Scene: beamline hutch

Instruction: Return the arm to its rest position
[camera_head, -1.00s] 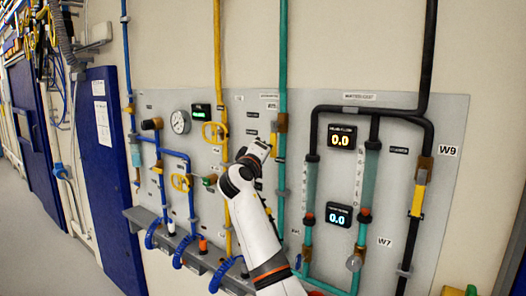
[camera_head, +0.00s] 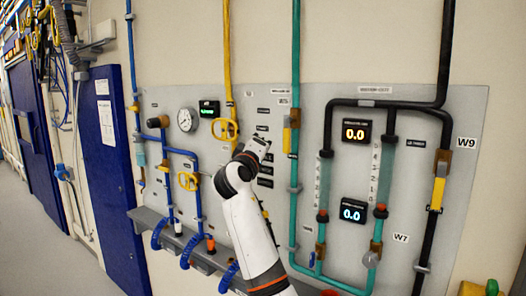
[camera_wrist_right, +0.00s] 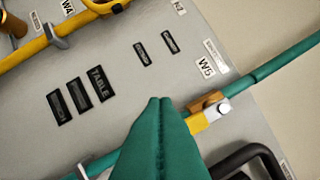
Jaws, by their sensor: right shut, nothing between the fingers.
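My right arm, white with an orange ring, rises from the bottom centre of the head view. Its gripper (camera_head: 262,143) is in front of the grey panel (camera_head: 468,110), between the yellow pipe (camera_head: 227,50) and the green pipe (camera_head: 296,60). In the right wrist view the green fingers (camera_wrist_right: 160,102) are pressed together with nothing between them. They appear over the panel face, beside black labels (camera_wrist_right: 80,95) and the W5 tag (camera_wrist_right: 205,66); I cannot tell the exact gap to the panel. My left gripper is not in view.
Yellow valve handles (camera_head: 224,130), a pressure gauge (camera_head: 186,120) and blue hoses stand left of the arm. Black piping (camera_head: 444,60) and flow tubes with 0.0 displays (camera_head: 356,131) are on the right. A grey ledge (camera_head: 150,218) juts out below. Open floor (camera_head: 60,250) lies at far left.

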